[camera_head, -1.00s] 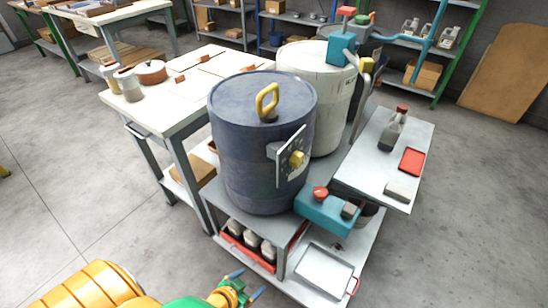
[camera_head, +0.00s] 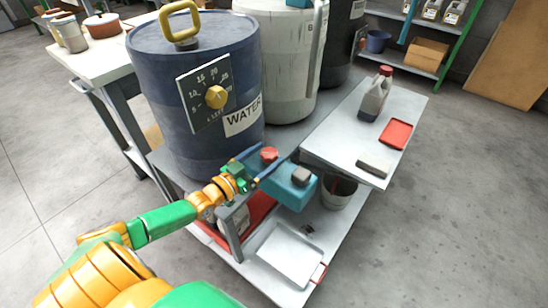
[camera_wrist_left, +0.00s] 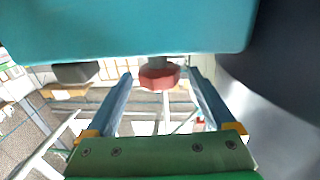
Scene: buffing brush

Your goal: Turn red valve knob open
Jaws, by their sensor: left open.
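In the left wrist view, the red knob (camera_wrist_left: 159,76) shows between the tips of my left gripper (camera_wrist_left: 161,74), with visible gaps at both sides. The teal block (camera_wrist_left: 130,28) fills the top of that view. My right gripper is not in view.
The drum bears a dial plate with a yellow knob (camera_head: 216,97). A side shelf (camera_head: 335,143) holds a bottle (camera_head: 375,95) and a red tray (camera_head: 396,134). A white tray (camera_head: 290,254) lies on the lower shelf. The floor at right is clear.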

